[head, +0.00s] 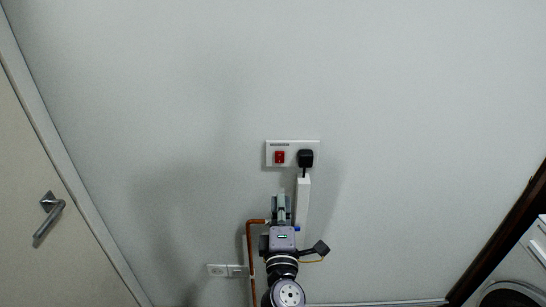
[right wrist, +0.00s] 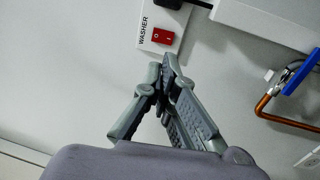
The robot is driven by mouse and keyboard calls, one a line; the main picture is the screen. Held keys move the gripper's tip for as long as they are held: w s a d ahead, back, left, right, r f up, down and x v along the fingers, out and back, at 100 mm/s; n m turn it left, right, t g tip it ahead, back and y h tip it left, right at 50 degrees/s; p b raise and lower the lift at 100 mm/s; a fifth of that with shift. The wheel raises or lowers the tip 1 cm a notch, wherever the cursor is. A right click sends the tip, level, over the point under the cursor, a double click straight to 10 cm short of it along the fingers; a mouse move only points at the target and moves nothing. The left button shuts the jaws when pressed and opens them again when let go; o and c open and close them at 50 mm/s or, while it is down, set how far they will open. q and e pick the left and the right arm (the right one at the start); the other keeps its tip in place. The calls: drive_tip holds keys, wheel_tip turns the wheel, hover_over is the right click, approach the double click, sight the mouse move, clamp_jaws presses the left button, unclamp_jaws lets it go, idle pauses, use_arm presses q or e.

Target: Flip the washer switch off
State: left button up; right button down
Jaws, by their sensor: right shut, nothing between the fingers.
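The red washer switch (head: 280,157) sits on a white wall plate (head: 292,145). In the right wrist view the red switch (right wrist: 163,37) is beside the printed label WASHER (right wrist: 145,29). A black plug (head: 306,158) is in the same plate, to the right of the switch. My right gripper (head: 282,198) is below the plate, pointing up. In the right wrist view the fingertips of my right gripper (right wrist: 167,64) are shut, empty, and appear just short of the switch; I cannot tell the exact gap. My left gripper is not in view.
White trunking (head: 302,205) runs down from the plug, close to the right of my gripper. A copper pipe (head: 250,240) stands to its left, and a blue valve handle (right wrist: 302,72) is nearby. A lower socket (head: 217,270) is left. The wall around the plate is clear.

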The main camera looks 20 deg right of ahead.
drive_tip(key=p, duration=0.3)
approach(281, 157)
drive_tip(key=p+x, duration=0.1)
drive_tip(key=x, duration=0.5)
drive_tip(key=shift+r, duration=0.15)
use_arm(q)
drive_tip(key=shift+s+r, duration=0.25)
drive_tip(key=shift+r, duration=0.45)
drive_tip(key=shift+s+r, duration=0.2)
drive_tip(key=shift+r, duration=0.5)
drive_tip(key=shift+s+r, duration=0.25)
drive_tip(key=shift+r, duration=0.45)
use_arm(e)
drive_tip(key=shift+w+d, duration=0.15)
drive_tip(key=shift+w, duration=0.45)
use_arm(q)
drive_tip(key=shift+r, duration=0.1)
